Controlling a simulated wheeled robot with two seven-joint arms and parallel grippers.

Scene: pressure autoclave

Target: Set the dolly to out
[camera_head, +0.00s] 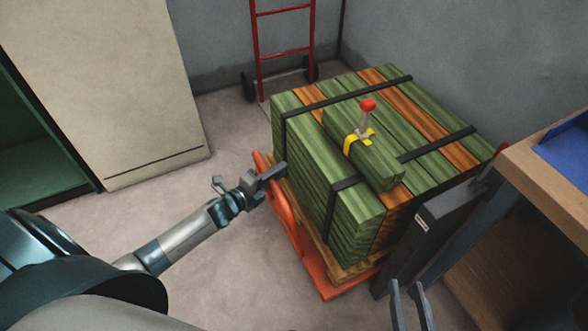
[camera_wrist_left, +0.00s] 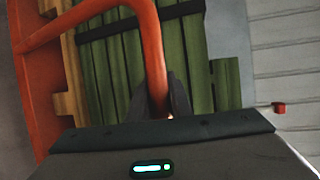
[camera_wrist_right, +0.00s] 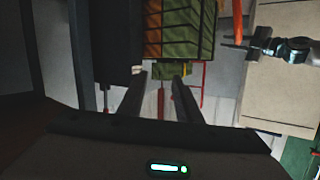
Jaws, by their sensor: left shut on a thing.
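The orange dolly (camera_head: 316,273) stands on the floor under a strapped stack of green and orange timber (camera_head: 340,215). Its curved orange handle rises at the stack's left side. My left gripper (camera_head: 272,174) is at this handle in the head view. In the left wrist view the orange handle tube (camera_wrist_left: 150,50) runs down between the left fingers (camera_wrist_left: 165,100), which are shut on it. My right gripper (camera_head: 411,290) is low at the front, with its fingers apart. The right wrist view shows those fingers (camera_wrist_right: 157,95) with nothing between them.
A red hand truck (camera_head: 284,51) stands behind the stack. A short green bundle with a red-knobbed lever (camera_head: 367,108) lies on top. A workbench (camera_head: 545,165) with a blue tray (camera_head: 566,141) is at the right. A beige panel (camera_head: 110,80) stands left. Floor left of the dolly is clear.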

